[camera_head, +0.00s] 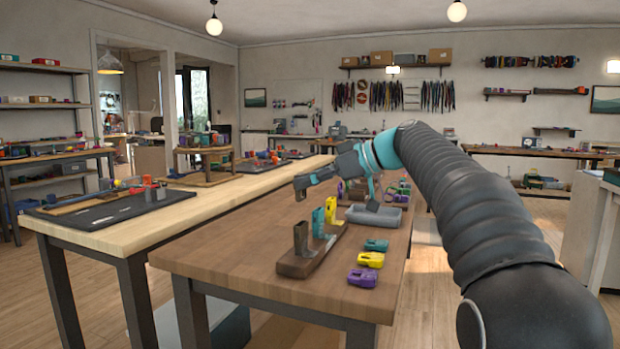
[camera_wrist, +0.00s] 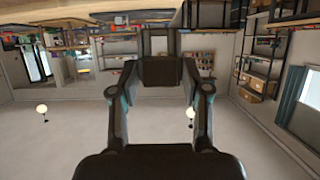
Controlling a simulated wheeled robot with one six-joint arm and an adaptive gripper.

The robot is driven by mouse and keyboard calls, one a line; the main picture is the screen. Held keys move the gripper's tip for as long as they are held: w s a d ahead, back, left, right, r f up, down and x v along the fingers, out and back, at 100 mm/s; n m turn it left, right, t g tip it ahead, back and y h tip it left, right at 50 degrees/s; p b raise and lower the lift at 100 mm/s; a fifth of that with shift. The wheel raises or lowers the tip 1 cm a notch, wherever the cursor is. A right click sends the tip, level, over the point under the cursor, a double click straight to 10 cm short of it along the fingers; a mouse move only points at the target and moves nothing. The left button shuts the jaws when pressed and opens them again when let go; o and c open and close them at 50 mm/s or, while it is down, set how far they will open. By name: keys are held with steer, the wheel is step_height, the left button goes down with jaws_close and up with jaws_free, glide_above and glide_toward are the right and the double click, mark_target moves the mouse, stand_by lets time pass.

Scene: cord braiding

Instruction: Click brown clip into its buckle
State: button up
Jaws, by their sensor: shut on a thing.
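My gripper (camera_head: 318,179) is above the table, behind and above the rack, and is shut on a small dark brown clip (camera_head: 300,192). The clip is held at the fingertips, pointing left and down. In the wrist view a dark forked piece (camera_wrist: 158,42) sticks out beyond my closed gripper (camera_wrist: 160,72). The brown buckle (camera_head: 301,240) stands upright at the near end of a wooden rack (camera_head: 312,260). The clip is apart from it, higher up. A teal buckle (camera_head: 318,222) and a yellow buckle (camera_head: 331,208) stand behind it in the same row.
Loose teal (camera_head: 376,245), yellow (camera_head: 371,259) and purple (camera_head: 362,277) pieces lie right of the rack. A grey tray (camera_head: 390,217) and more coloured pieces are farther back. The near left of the brown table (camera_head: 225,258) is clear. A longer light-topped table stands left.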

steer(key=shift+a+f+b, duration=0.1)
steer(key=shift+f+b, duration=1.7)
steer(key=shift+f, duration=0.4)
steer(key=c, duration=0.5)
steer(key=shift+f+b, duration=1.6)
steer(key=shift+b, duration=0.05)
steer(key=o, duration=1.6)
steer(key=shift+s+d+r, duration=0.1)
steer(key=shift+d, duration=0.1)
steer(key=shift+v, duration=2.85)
